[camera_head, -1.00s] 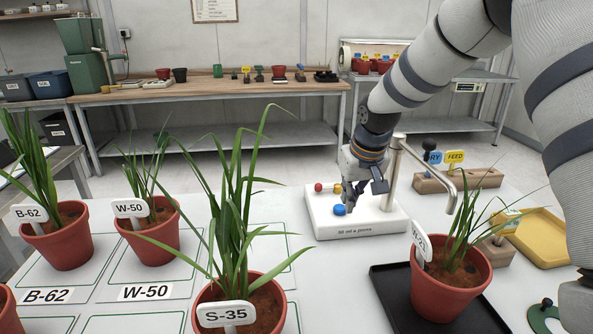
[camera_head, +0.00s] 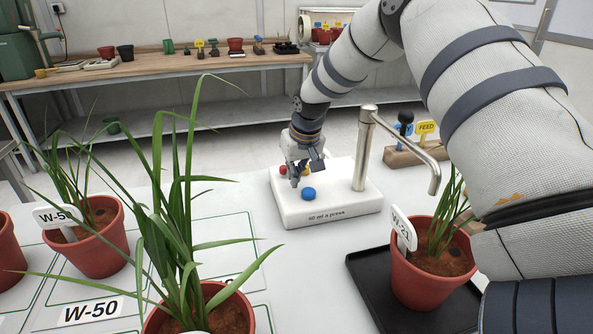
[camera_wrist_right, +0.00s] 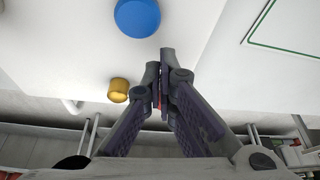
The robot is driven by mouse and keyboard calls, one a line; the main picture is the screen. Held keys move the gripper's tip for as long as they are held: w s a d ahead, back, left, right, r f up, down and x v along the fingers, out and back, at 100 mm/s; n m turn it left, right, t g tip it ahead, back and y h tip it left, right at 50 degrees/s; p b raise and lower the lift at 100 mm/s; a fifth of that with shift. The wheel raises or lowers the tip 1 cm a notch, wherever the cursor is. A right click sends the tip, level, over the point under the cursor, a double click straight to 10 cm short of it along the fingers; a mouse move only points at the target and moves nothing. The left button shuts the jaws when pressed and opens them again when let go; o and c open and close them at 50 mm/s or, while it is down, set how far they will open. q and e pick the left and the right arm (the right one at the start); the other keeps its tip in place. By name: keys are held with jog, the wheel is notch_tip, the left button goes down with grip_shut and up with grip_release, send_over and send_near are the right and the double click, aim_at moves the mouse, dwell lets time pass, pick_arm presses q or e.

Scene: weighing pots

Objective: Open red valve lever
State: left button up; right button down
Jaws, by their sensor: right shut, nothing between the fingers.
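My right gripper (camera_head: 304,178) is shut and empty, pointing down over the buttons. In the right wrist view the shut fingertips (camera_wrist_right: 161,62) lie beside the blue button (camera_wrist_right: 137,17) and yellow button (camera_wrist_right: 118,90). A bit of red shows between the fingers, mostly hidden. No red valve lever is clearly seen. My left gripper is not in view.
A potted plant tagged W-2-something (camera_head: 432,275) stands on a black tray (camera_head: 375,290) under the spout. Other potted plants (camera_head: 92,240) stand at the left. A wooden block (camera_head: 405,158) with a FEED tag is behind the spout. My right arm covers the right side.

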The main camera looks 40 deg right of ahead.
jog(key=shift+w+d+f, duration=0.2)
jog(key=shift+w, duration=0.2)
jog(key=shift+w+d+f, duration=0.15)
jog(key=shift+w, duration=0.2)
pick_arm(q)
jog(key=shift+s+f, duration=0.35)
pick_arm(e)
jog(key=shift+w+r, duration=0.15)
jog(key=shift+r, duration=0.1)
jog(key=shift+w+f, duration=0.1)
jog(key=shift+w, duration=0.05)
pick_arm(q)
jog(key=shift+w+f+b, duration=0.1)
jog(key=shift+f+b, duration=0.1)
jog(key=shift+b, duration=0.1)
pick_arm(e)
jog(key=shift+m, duration=0.3)
